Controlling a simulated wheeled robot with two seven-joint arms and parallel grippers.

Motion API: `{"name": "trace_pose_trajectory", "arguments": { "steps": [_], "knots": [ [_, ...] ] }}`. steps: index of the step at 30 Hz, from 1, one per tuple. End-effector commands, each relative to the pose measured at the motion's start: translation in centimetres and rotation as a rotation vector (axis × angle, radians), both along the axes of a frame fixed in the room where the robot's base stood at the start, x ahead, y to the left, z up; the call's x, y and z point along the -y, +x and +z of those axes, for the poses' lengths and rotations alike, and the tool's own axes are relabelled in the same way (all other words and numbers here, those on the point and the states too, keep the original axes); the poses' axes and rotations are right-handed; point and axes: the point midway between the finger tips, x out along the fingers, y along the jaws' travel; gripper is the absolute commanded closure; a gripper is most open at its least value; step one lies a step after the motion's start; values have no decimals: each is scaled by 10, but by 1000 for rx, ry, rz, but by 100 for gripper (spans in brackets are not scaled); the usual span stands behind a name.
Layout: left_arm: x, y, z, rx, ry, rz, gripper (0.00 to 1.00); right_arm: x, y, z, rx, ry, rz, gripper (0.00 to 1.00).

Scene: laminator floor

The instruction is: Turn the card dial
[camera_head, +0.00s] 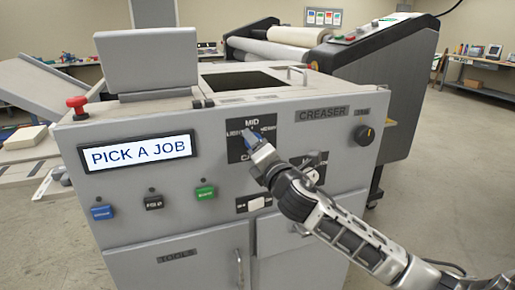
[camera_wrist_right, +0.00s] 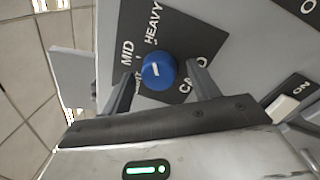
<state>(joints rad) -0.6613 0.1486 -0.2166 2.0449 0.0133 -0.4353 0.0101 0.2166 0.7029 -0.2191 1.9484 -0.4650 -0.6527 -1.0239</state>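The card dial (camera_wrist_right: 158,71) is a round blue knob with a short white mark, on a black plate (camera_wrist_right: 185,35) marked MID, HEAVY and CARD; another label is partly hidden. Which label the mark points to, I cannot tell for sure. In the head view, the plate (camera_head: 236,154) is on the front of the grey creaser. My right gripper (camera_wrist_right: 160,77) is at the dial, one finger on each side, with visible gaps between fingers and knob. In the head view, the right gripper (camera_head: 257,150) covers part of the plate. My left gripper is not in view.
The creaser's screen (camera_head: 137,152) reads PICK A JOB. Blue, black and green (camera_head: 205,192) buttons sit below it, and a red stop button (camera_head: 77,104) is on top. A black knob (camera_head: 365,134) is to the right. A white switch (camera_wrist_right: 290,108) marked ON is near the gripper.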

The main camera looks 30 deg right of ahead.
Motion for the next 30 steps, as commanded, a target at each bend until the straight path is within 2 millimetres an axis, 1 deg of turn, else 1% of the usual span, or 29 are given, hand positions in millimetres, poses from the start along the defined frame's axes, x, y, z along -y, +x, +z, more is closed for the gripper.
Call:
{"name": "trace_pose_trajectory", "arguments": {
  "steps": [5,8,10,14,16,21,24,26,27,30],
  "knots": [
    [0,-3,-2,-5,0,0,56,0,-1,-1,-2,-2,0,40],
    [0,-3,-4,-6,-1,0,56,-2,-8,-3,-2,-3,1,40],
    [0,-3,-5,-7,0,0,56,-4,-18,-4,-3,-4,2,40],
    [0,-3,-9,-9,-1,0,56,-9,-46,-8,-5,-1,3,40],
    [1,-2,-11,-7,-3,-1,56,-12,-63,-11,-5,-2,4,40],
    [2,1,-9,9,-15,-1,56,-20,-103,-14,-6,-1,2,40],
    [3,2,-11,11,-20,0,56,-24,-123,-16,-5,1,2,40],
    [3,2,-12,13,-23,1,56,-25,-133,-15,-3,0,1,40],
    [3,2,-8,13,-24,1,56,-26,-138,-14,-4,2,1,40],
    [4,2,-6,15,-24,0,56,-28,-148,-14,-3,2,-1,40]
  ]
}}
